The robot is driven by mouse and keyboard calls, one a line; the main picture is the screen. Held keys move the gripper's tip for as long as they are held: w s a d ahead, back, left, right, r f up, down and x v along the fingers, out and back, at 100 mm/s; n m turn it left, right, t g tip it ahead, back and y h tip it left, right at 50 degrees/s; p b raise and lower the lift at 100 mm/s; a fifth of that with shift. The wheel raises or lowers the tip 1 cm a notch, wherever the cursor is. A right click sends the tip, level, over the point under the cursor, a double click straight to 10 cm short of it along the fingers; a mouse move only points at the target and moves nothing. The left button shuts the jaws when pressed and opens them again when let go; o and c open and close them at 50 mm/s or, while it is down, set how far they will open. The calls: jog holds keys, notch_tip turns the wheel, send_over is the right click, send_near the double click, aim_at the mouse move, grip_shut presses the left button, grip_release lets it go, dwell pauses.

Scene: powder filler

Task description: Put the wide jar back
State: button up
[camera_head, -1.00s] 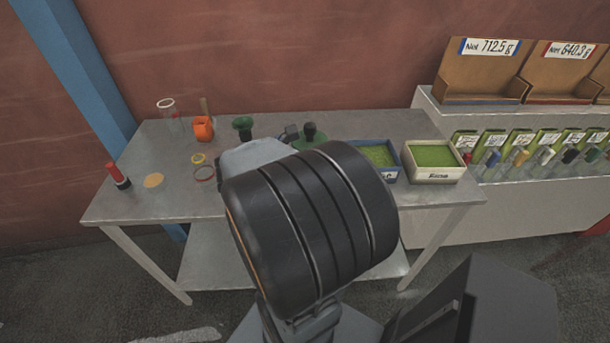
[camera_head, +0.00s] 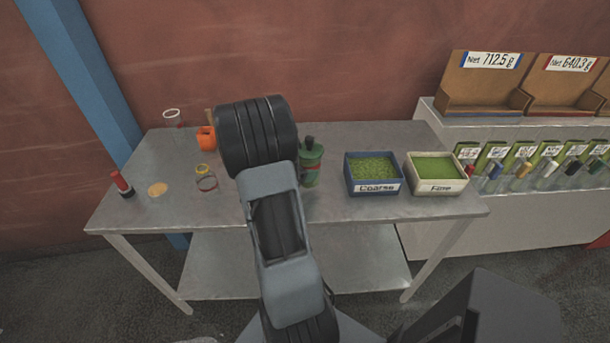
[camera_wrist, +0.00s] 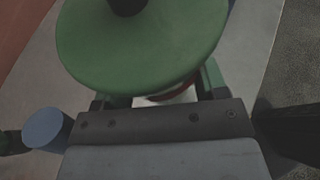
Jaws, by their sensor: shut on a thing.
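The wide jar (camera_head: 311,172) is green with a red band and a dark knob on its lid. In the head view it shows just right of my wrist, upright, between my arm and the blue tray; I cannot tell whether its base touches the table. In the wrist view its broad green lid (camera_wrist: 140,45) fills the upper middle. My gripper (camera_wrist: 160,96) is shut on the jar below the lid, which hides most of the jar's body. In the head view my wrist hides most of the gripper.
The metal table (camera_head: 330,222) holds a blue Coarse tray (camera_head: 373,187) and a white Fine tray (camera_head: 436,187). The table's front right is bare.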

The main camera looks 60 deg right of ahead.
notch_tip(320, 180, down, 3)
jog(key=shift+w+d+p, duration=0.1)
jog(key=shift+p, duration=0.25)
jog(key=shift+f, duration=0.15)
jog(key=shift+f, duration=0.1)
jog(key=shift+f+b, duration=0.2)
jog(key=shift+b, duration=0.1)
jog(key=o, duration=0.9)
jog(key=shift+r, duration=0.1)
